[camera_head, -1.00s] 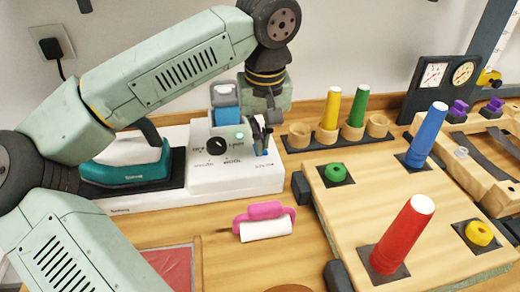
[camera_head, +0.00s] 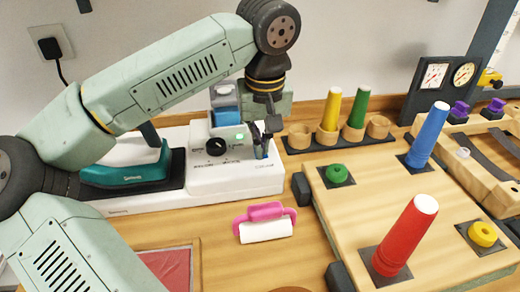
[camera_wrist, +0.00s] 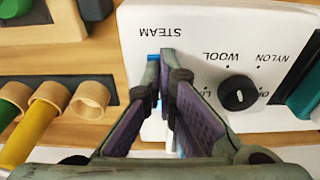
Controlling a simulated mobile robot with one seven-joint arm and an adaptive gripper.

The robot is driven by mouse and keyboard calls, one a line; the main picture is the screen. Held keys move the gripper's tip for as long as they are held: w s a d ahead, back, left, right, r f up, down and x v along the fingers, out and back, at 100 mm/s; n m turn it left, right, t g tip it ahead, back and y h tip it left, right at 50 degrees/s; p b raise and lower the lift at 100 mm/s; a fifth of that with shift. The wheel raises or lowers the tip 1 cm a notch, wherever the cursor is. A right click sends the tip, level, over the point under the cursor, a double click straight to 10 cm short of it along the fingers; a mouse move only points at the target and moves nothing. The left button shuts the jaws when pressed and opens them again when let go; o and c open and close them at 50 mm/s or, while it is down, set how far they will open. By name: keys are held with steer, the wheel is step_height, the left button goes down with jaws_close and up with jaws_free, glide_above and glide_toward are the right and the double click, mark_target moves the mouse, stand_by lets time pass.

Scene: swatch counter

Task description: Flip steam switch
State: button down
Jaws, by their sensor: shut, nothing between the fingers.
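The white iron station (camera_head: 235,180) stands left of centre, with a black fabric dial (camera_head: 216,147) on its panel. The dial also shows in the wrist view (camera_wrist: 237,93), beside the lettering STEAM. The blue steam switch (camera_wrist: 153,57) shows just by my fingertips in the wrist view, mostly covered by them. In the head view a little blue of the switch (camera_head: 259,153) shows at the fingers. My gripper (camera_head: 262,150) is shut and empty, pointing down at the right end of the panel. Whether it touches the switch, or which way the switch is tipped, I cannot tell.
A teal iron (camera_head: 125,172) rests left of the panel. A pink-handled roller (camera_head: 265,222) lies in front. Right are a rack (camera_head: 302,136) with yellow and green cones, and a wooden board (camera_head: 345,205) with red and blue cones. Bare table shows around the roller.

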steer(key=shift+r+p, duration=2.55)
steer(key=shift+r, duration=1)
steer(key=shift+f, duration=0.1)
